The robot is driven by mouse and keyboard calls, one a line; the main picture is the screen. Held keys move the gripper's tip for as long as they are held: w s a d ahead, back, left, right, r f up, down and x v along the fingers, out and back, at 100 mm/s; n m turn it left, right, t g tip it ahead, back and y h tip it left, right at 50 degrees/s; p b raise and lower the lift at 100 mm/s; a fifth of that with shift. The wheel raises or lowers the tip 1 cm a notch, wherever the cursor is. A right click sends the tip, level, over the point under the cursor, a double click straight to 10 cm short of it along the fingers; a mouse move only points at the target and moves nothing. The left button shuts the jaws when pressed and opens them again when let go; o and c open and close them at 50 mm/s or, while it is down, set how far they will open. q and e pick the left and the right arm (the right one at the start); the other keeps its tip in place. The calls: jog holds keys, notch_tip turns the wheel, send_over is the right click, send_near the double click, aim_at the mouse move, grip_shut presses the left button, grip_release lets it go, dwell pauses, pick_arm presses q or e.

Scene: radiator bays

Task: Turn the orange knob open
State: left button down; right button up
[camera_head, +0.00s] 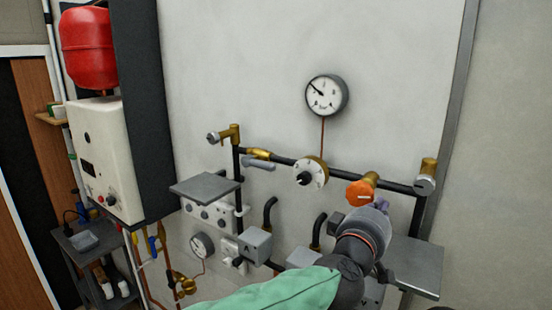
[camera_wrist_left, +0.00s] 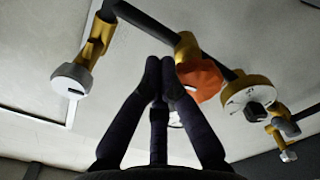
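The orange knob (camera_head: 360,193) sits on a brass valve on the dark horizontal pipe, right of the middle in the head view, with a small pale mark on its face. It also shows in the left wrist view (camera_wrist_left: 203,80), just right of the fingertips. My left gripper (camera_head: 381,205) is beside the knob, on its right in the head view. In the left wrist view my left gripper (camera_wrist_left: 161,68) has its dark fingertips together with nothing between them; one finger overlaps the knob's edge, and I cannot tell whether it touches. My right gripper is out of view.
A white dial (camera_head: 311,174) is on the same pipe left of the knob. Grey-capped brass valves stand at the right end (camera_head: 426,178) and left end (camera_head: 225,135). A gauge (camera_head: 326,95) hangs above. Grey shelves (camera_head: 414,268) jut out below.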

pick_arm(q)
jog(key=shift+v, duration=3.05)
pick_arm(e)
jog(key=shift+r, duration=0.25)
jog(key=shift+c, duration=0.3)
